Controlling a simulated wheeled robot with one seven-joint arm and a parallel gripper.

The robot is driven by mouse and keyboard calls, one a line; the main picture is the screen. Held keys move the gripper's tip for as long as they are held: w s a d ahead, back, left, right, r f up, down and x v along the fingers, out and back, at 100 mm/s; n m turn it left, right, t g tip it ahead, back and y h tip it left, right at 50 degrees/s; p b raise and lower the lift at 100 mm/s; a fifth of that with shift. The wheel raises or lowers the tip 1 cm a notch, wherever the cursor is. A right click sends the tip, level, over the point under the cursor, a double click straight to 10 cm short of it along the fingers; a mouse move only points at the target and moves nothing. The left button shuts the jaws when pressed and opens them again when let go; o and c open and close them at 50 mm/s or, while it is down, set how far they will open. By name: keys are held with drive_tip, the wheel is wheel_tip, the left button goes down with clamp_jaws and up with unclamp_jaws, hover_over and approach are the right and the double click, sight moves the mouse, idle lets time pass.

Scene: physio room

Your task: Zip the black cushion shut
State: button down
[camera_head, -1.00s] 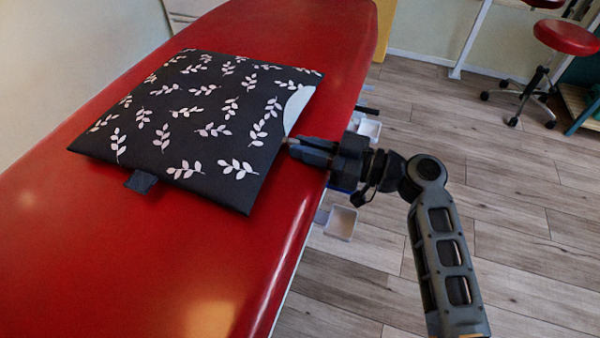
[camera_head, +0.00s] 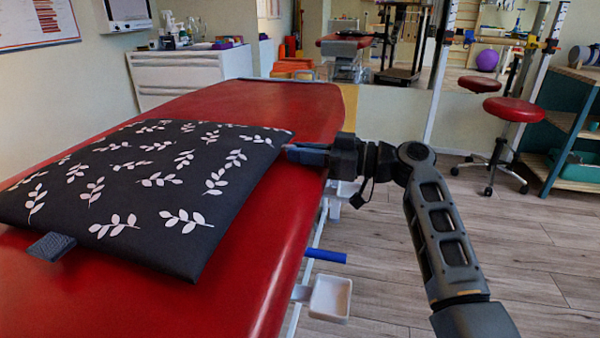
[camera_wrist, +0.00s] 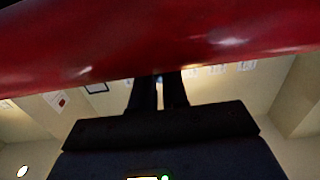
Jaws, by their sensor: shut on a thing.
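The black cushion (camera_head: 140,185) with white leaf sprigs lies flat on the red treatment table, with a dark tab (camera_head: 52,246) at its near edge. My gripper (camera_head: 290,152) reaches in from the right, its fingertips at the cushion's right edge close to the far right corner. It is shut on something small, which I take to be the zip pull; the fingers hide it. No white filling shows along the right edge from this angle. In the wrist view the two fingers (camera_wrist: 158,92) are close together below the red table; the cushion does not show there.
The red table (camera_head: 240,255) has bare room right of and beyond the cushion. White trays (camera_head: 330,298) and a blue handle (camera_head: 325,256) stick out below its right side. A red stool (camera_head: 513,110) stands back right, a white drawer unit (camera_head: 185,75) at the back.

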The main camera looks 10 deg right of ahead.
drive_tip(key=shift+w+d, duration=0.15)
drive_tip(key=shift+w, duration=0.05)
drive_tip(key=c, duration=1.1)
unclamp_jaws()
drive_tip(key=p+v, duration=0.1)
drive_tip(key=v, duration=0.6)
drive_tip(key=shift+s+d, duration=0.2)
drive_tip(key=shift+d, duration=0.15)
